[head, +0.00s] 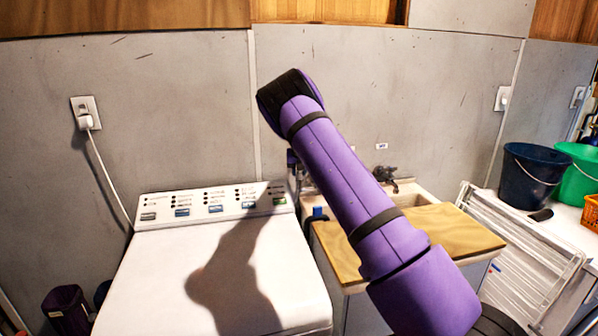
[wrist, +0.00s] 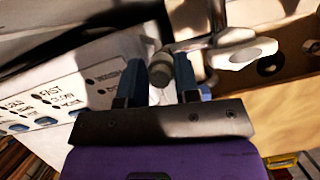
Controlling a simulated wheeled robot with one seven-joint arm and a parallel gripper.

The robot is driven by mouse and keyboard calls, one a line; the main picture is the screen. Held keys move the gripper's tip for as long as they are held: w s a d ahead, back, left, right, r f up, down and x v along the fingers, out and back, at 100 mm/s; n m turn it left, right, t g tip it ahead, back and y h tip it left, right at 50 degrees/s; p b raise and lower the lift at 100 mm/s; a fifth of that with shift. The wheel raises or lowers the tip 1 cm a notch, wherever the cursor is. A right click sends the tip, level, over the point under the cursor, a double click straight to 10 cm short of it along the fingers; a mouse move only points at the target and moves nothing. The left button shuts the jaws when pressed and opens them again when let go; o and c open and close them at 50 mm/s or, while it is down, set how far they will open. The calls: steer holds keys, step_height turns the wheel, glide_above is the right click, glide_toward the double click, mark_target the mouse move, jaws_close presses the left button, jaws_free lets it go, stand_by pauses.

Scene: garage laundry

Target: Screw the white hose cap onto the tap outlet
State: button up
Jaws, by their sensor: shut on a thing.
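In the wrist view my gripper (wrist: 159,68) has its two blue fingers closed on the white hose cap (wrist: 159,96), of which only a small pale part shows between them. The tap outlet (wrist: 159,72), a short grey cylinder, is between the fingertips, right at the cap's far end. I cannot tell whether the cap touches it or is threaded on. The tap's pale lever handle (wrist: 240,54) reaches to the right of the outlet. In the head view my arm hides most of the gripper and the cap, behind the washing machine's right back corner.
The white washing machine (head: 165,262) stands left of the gripper, its control panel close by in the wrist view (wrist: 60,105). A wooden-topped sink cabinet (head: 455,232) with a dark faucet (head: 385,174) is on the right. Buckets (head: 533,175) stand further right.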

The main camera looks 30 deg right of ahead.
steer(key=shift+f+m+h, duration=0.1)
steer(key=shift+m+h, duration=0.2)
steer(key=shift+m, duration=0.7)
steer(key=shift+s+d+f+g, duration=0.1)
steer(key=shift+d+g, duration=0.1)
steer(key=shift+g, duration=0.1)
steer(key=shift+m, duration=0.4)
steer(key=shift+s+d+f+m+g+h, duration=0.35)
steer(key=shift+d+m, duration=0.15)
steer(key=shift+m, duration=0.2)
steer(key=shift+w+a+r, duration=0.25)
steer(key=shift+a+r, duration=0.05)
steer(key=shift+r, duration=0.05)
steer(key=o, duration=1.1)
steer(key=shift+a+r, duration=0.1)
steer(key=shift+a, duration=0.05)
steer(key=shift+w+a, duration=0.1)
steer(key=shift+w, duration=0.05)
